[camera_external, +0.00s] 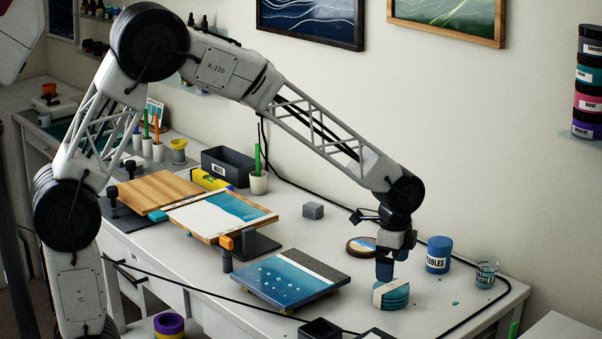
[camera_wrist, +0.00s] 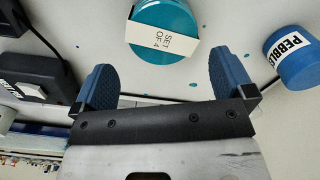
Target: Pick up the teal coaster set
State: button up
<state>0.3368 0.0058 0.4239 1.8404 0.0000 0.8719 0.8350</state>
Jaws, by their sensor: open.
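The teal coaster set (camera_external: 395,297) is a round stack with a pale paper band, lying on the white table near its front right. In the wrist view the coaster set (camera_wrist: 165,15) shows at the top centre, its band reading "SET OF 4". My gripper (camera_external: 385,268) is just above and behind the stack in the external view. In the wrist view my gripper (camera_wrist: 161,78) has its two blue fingers wide apart, with nothing between them; the stack lies beyond the fingertips. Part of the stack is cut off by the wrist view's top edge.
A blue "PEBBLES" jar (camera_external: 438,255) stands right of my gripper, with a glass cup (camera_external: 486,274) beyond it. A round wooden-edged piece (camera_external: 361,246) lies behind. A blue resin panel (camera_external: 290,279) is to the left. A dark box (camera_external: 320,330) sits at the front edge.

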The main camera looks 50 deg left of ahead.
aim_at(391, 286)
jog(key=shift+f, duration=0.1)
jog(key=shift+f, duration=1.2)
jog(key=shift+f, duration=0.1)
jog(key=shift+w+f, duration=0.15)
jog(key=shift+f, duration=2.35)
jog(key=c, duration=0.8)
jog(key=shift+r, duration=0.1)
